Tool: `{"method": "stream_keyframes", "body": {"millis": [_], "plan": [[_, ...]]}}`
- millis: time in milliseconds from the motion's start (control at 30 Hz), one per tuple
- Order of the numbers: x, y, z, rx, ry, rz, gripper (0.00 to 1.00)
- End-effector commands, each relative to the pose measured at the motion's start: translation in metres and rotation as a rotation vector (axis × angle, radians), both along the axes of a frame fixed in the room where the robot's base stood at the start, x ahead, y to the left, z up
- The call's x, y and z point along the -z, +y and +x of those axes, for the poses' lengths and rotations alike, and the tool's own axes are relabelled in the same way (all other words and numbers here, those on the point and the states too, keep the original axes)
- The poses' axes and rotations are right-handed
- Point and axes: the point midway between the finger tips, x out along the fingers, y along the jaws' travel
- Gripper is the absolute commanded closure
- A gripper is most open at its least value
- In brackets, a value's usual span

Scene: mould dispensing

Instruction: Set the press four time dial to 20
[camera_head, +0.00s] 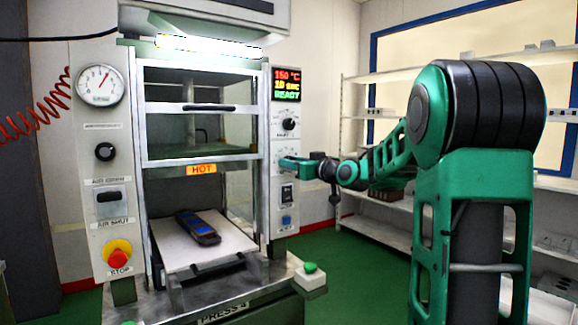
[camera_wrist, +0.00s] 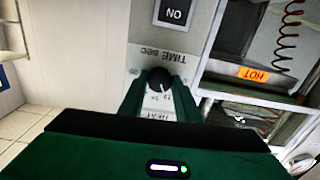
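The press's time dial (camera_wrist: 160,79) is a black round knob under the upside-down label TIME sec in the wrist view. My gripper (camera_wrist: 161,82) has its two green fingers on either side of the dial, with a little space seeming to show between them and the knob. In the head view my gripper (camera_head: 287,163) is at the press's right panel and hides the time dial. The press display (camera_head: 287,85) reads 150 °C, 10 sec and READY. The plate on the front reads PRESS 4 (camera_head: 224,312).
Another black dial (camera_head: 288,124) sits just above my gripper. A switch (camera_head: 287,194) and a blue button (camera_head: 286,220) are below. A dark device with a blue face (camera_head: 198,228) lies on the press's pale plate (camera_head: 176,249). Shelves (camera_head: 384,208) stand behind my arm.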

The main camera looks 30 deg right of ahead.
Motion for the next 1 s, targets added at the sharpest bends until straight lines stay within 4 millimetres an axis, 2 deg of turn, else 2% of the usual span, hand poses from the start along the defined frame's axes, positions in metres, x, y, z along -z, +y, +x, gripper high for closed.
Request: {"method": "stream_keyframes", "body": {"millis": [33,67,100,167,467,667,1000], "plan": [[0.0000,-0.0001,-0.0002,0.000,0.000,0.000,0.83],[0.0000,-0.0001,-0.0002,0.000,0.000,0.000,0.90],[0.0001,-0.0001,-0.0002,0.000,0.000,0.000,0.93],[-0.0002,0.0064,-0.0005,0.000,0.000,-0.001,0.93],[0.0004,0.0013,-0.0002,-0.003,0.003,0.051,0.93],[0.0007,0.0013,-0.0001,-0.003,0.007,0.169,0.93],[0.0013,0.0012,0.0000,-0.002,0.020,0.480,0.93]]}}
